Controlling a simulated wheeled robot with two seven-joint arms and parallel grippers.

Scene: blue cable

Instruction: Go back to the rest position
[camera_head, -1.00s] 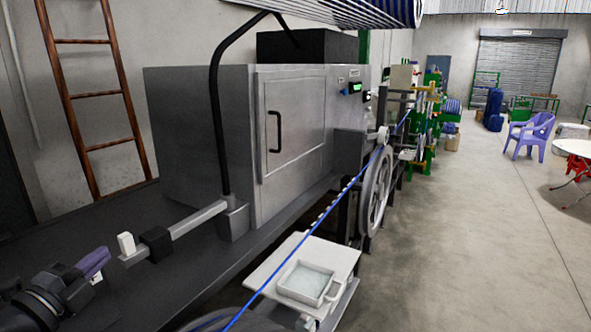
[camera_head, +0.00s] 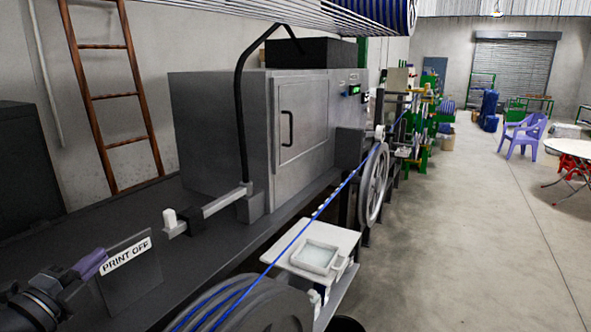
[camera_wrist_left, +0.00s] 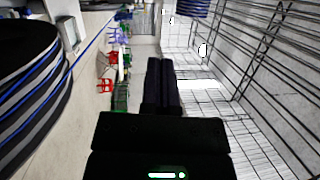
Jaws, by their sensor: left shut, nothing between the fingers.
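My left gripper (camera_head: 92,264) shows at the lower left of the head view, in front of the dark bench. It is shut and empty, and its closed fingers (camera_wrist_left: 162,88) also show in the middle of the left wrist view. A small "PRINT OFF" sign (camera_head: 126,254) stands close beside the fingertips. The blue cable (camera_head: 318,212) runs from the reel at the bottom up to the wheel at the middle right, apart from the gripper. My right gripper is out of view.
A grey machine cabinet (camera_head: 230,122) stands on the dark bench (camera_head: 60,232). A cable reel (camera_head: 262,304), a white tray (camera_head: 318,258) and a large wheel (camera_head: 374,186) line its front side. A purple chair (camera_head: 524,136) and round table (camera_head: 566,148) stand at the right. The floor (camera_head: 480,240) between is clear.

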